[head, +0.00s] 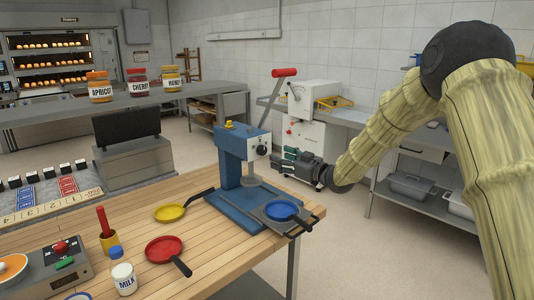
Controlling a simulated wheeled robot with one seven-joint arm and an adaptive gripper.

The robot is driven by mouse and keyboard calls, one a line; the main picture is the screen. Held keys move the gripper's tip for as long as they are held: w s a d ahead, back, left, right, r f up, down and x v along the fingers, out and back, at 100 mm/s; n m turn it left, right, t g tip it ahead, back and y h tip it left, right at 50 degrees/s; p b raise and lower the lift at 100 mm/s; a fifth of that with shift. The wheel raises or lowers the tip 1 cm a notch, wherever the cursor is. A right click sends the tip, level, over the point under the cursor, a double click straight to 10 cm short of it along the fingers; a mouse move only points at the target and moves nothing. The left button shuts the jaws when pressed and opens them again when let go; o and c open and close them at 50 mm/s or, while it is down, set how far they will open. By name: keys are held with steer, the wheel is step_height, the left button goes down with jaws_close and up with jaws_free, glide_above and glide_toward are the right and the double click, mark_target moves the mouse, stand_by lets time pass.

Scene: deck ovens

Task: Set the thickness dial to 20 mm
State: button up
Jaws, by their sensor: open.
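A white machine (318,105) stands behind the wooden table, right of centre. A small dial face with dark marks (297,91) is on its upper front; I take it for the thickness dial, but its numbers and setting are too small to read. My gripper (277,156) is open and appears empty. It points left, in front of the white machine and below the dial in the picture, next to the blue press, apart from the dial.
A blue press (230,160) stands on the wooden table (205,235), with a blue pan (282,210) on its plate. Yellow (170,213) and red (164,249) pans lie nearby. A steel counter (350,117) adjoins the white machine. Floor is clear right of the table.

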mark_target(264, 151)
steer(key=p+x, duration=0.1)
steer(key=x, duration=0.7)
steer(key=shift+p, duration=0.4)
steer(key=c, duration=1.1)
